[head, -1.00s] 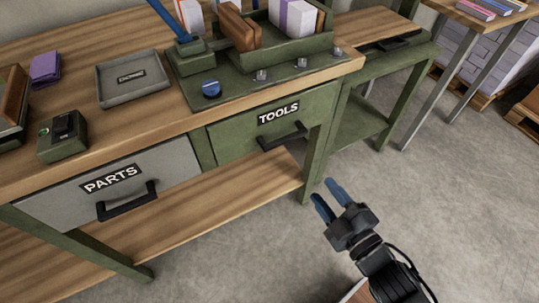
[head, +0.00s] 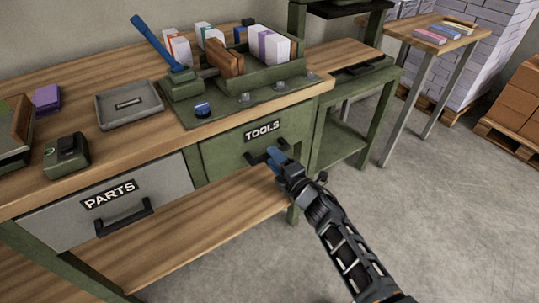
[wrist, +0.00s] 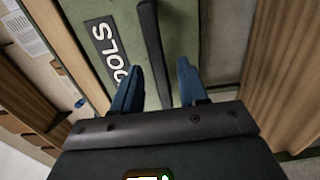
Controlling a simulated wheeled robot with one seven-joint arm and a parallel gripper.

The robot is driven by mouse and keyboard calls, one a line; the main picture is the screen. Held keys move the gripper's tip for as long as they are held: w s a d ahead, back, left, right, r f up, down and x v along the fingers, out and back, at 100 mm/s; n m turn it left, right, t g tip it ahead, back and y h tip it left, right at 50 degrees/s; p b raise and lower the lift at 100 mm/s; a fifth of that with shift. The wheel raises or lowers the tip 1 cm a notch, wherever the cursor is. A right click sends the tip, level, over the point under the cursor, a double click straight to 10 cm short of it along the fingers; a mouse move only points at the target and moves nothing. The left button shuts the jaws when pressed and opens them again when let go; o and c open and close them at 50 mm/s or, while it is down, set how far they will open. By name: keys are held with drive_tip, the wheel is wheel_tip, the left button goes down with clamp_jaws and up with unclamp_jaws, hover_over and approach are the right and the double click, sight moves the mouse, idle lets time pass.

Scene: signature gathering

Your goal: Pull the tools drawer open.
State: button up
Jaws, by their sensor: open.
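The tools drawer (head: 225,155) is green with a white-on-black TOOLS label and appears shut under the workbench top. Its dark bar handle (head: 256,158) is partly hidden behind my gripper (head: 274,157). In the wrist view, my gripper (wrist: 155,85) has its two blue fingers apart. The handle (wrist: 154,50) runs between them, with one finger on each side, and the label (wrist: 106,45) shows at left. I cannot tell whether either finger touches the handle.
The grey parts drawer (head: 70,218) with its own handle is to the left. A wooden lower shelf (head: 200,235) lies below. A bench leg (head: 294,212) stands close to my arm. The grey floor (head: 450,220) at right is clear.

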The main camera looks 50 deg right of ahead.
drive_tip(key=shift+x, duration=1.35)
drive_tip(key=shift+c, duration=0.3)
clamp_jaws()
